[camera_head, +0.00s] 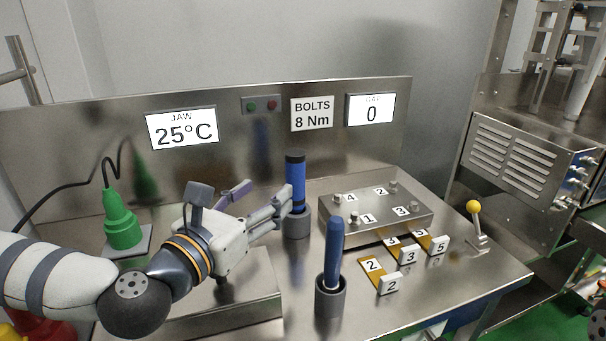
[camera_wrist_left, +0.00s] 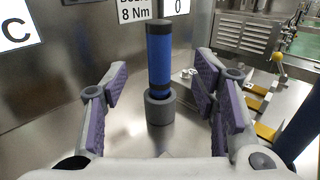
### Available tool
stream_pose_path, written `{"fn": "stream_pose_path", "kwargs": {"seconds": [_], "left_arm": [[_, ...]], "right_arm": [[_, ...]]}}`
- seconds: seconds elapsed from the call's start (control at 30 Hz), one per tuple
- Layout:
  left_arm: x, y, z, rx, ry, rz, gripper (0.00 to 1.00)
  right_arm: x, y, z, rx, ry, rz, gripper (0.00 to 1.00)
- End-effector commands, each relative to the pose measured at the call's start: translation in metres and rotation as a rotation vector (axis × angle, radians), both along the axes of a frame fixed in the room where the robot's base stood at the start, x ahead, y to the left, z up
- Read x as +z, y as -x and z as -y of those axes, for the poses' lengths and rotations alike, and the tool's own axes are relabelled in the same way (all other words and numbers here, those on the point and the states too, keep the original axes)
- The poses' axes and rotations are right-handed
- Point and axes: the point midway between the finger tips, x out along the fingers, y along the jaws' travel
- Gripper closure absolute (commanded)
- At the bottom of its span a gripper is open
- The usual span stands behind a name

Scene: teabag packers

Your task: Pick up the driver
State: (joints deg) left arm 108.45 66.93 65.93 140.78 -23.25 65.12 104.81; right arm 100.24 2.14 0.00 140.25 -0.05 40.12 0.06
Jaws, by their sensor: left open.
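A blue driver-like tool with a black top (camera_head: 295,178) stands upright in a grey round holder (camera_head: 297,226) at the middle of the steel bench. A second blue handle (camera_head: 334,242) stands in another dark holder (camera_head: 330,299) nearer the front; the pictures do not label which is the driver. My left gripper (camera_head: 283,203) is open and empty, close to the black-topped tool. In the left wrist view that tool (camera_wrist_left: 159,58) stands upright ahead, between the lines of the two open purple-padded fingers (camera_wrist_left: 160,80), apart from both. My right gripper is out of view.
A steel block with numbered bolts (camera_head: 375,212) stands right of the holders. Numbered tags (camera_head: 388,284) and a yellow-knobbed lever (camera_head: 475,222) are near the right edge. A green corded tool (camera_head: 121,221) stands at left. The panel with screens (camera_head: 183,128) rises behind.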

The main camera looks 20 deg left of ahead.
Motion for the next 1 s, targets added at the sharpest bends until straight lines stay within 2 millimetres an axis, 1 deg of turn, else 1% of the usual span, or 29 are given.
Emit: {"fn": "stream_pose_path", "kwargs": {"seconds": [0.07, 0.1, 0.17, 0.3, 0.47, 0.6, 0.7, 0.8, 0.97, 1.0], "left_arm": [[0.004, -0.003, -0.003, 0.009, 0.016, 0.01, 0.46], [0.006, -0.007, -0.003, 0.01, 0.019, 0.012, 0.46], [0.006, -0.02, 0.0, 0.011, 0.02, 0.012, 0.46], [0.005, -0.051, 0.006, 0.01, 0.018, 0.012, 0.46], [0.003, -0.071, 0.01, 0.01, 0.018, 0.009, 0.46], [0.0, -0.098, 0.015, 0.01, 0.017, 0.011, 0.46], [-0.001, -0.113, 0.018, 0.009, 0.016, 0.01, 0.46], [-0.002, -0.12, 0.019, 0.009, 0.017, 0.009, 0.46], [-0.002, -0.12, 0.019, 0.009, 0.017, 0.009, 0.46], [-0.002, -0.12, 0.019, 0.009, 0.017, 0.009, 0.51]], "right_arm": [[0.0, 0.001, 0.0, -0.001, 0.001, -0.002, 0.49], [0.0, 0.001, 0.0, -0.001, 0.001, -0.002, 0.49], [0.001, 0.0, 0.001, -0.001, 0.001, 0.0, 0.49], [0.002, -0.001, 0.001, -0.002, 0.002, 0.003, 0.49], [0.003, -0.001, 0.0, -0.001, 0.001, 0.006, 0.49], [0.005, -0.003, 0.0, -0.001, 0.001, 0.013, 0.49], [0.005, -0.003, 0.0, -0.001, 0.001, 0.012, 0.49], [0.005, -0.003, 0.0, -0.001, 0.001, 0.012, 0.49], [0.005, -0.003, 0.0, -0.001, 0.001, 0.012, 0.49], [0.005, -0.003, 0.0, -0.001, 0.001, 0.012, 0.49]]}}
